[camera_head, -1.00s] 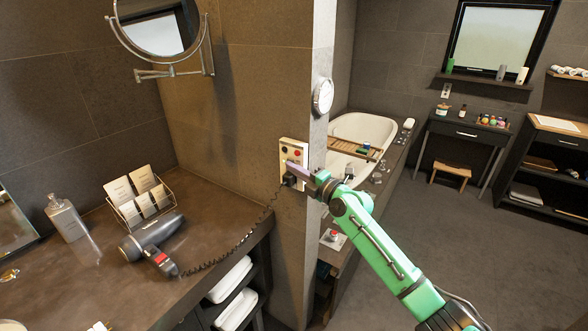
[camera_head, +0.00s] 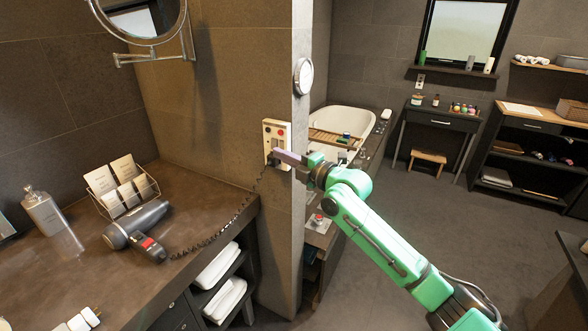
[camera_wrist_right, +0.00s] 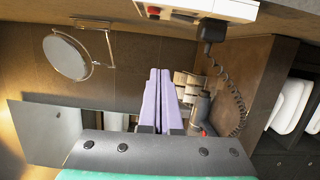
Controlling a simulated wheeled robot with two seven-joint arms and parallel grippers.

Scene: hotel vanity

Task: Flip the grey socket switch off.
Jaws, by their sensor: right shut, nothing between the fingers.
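The pale socket panel (camera_head: 269,142) is mounted on the tiled wall near its outer corner, with a red and a dark round control in its upper part. A black plug (camera_wrist_right: 210,33) with a coiled cord sits in it. In the wrist view, a red switch (camera_wrist_right: 153,12) and a grey one (camera_wrist_right: 182,17) show along the panel (camera_wrist_right: 222,8). My right gripper (camera_head: 277,153) is shut and empty, its purple fingers at the panel's lower part. In the wrist view the fingertips (camera_wrist_right: 159,71) lie below the panel's edge; I cannot tell whether they touch it. My left gripper is out of view.
A round mirror (camera_head: 140,15) hangs above. The wall corner and bathtub (camera_head: 345,122) lie beside my arm. Open floor is at right.

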